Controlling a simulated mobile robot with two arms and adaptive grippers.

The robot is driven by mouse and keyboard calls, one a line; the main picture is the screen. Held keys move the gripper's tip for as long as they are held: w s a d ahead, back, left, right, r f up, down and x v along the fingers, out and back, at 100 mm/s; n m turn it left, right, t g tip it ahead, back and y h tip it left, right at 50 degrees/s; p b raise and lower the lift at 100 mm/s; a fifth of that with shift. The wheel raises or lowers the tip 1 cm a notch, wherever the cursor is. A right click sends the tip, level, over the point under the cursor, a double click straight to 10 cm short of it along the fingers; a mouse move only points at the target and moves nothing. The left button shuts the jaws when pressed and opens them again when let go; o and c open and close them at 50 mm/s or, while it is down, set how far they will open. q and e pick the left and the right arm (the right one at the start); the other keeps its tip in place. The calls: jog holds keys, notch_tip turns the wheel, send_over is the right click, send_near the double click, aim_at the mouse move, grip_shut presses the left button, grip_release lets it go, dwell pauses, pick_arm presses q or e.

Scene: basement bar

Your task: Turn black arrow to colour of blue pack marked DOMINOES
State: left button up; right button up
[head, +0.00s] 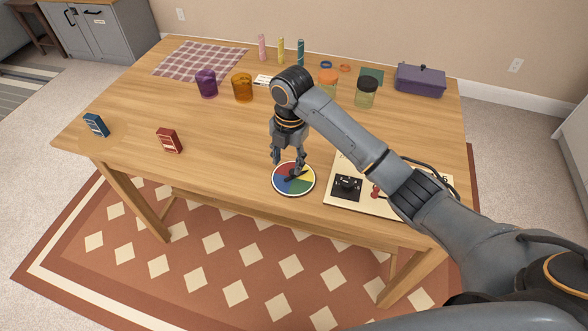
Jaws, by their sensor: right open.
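A round spinner board (282,186) with coloured sectors, among them red, yellow, green and blue, lies near the table's front edge. Its black arrow (296,175) is partly hidden by my right gripper (288,169), which is open, pointing down just above the board. I cannot tell whether the fingers touch the arrow, nor clearly which sector it points to. A blue pack (96,125) stands at the table's left end; its lettering is too small to read. A red pack (169,141) stands between it and the spinner. My left gripper is not in view.
A pale board with a black device (347,187) lies right of the spinner, partly under my right arm. Purple (206,84) and amber (242,88) cups, jars (366,93) and a purple box (420,80) stand farther back. The table's left middle is clear.

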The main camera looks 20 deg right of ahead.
aim_at(293, 170)
jog(key=w+d+r+n, duration=0.2)
jog(key=w+r, duration=0.1)
jog(key=r, duration=0.2)
jog(key=shift+h, duration=0.3)
jog(key=f, duration=0.9)
jog(key=f+p, duration=0.1)
jog(key=f, duration=0.4)
jog(key=shift+w+d, duration=0.15)
jog(key=shift+d, duration=0.1)
grip_shut()
